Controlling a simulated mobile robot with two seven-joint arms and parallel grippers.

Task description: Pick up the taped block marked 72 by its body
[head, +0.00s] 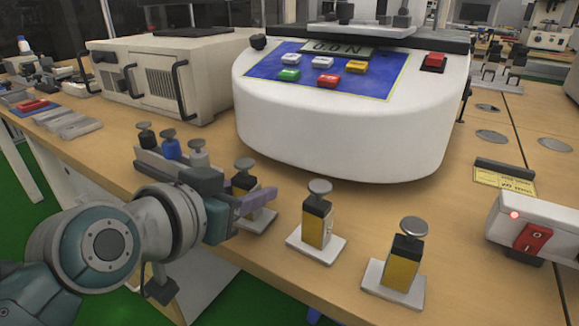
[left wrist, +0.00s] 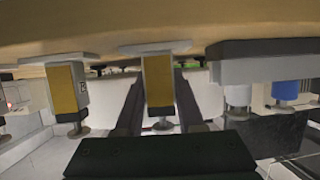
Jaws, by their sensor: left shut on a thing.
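Three yellow-and-black taped blocks with round metal knobs stand on white base plates. My left gripper (head: 238,200) is shut on the body of the leftmost taped block (head: 245,180). In the left wrist view, which is upside down, this block (left wrist: 158,85) sits between the two dark fingers. The middle taped block (head: 317,220) also shows in the left wrist view (left wrist: 66,92), with a small dark mark on its side that I cannot read surely. The right taped block (head: 404,262) stands nearer the front. I cannot tell which is marked 72. My right gripper is out of view.
A white round-fronted machine (head: 345,130) with a blue button panel stands close behind the blocks. A row of black, blue and grey knobs (head: 170,148) is left of the gripper. A white box with a red switch (head: 534,238) is at right. The wooden table (head: 470,270) is clear between.

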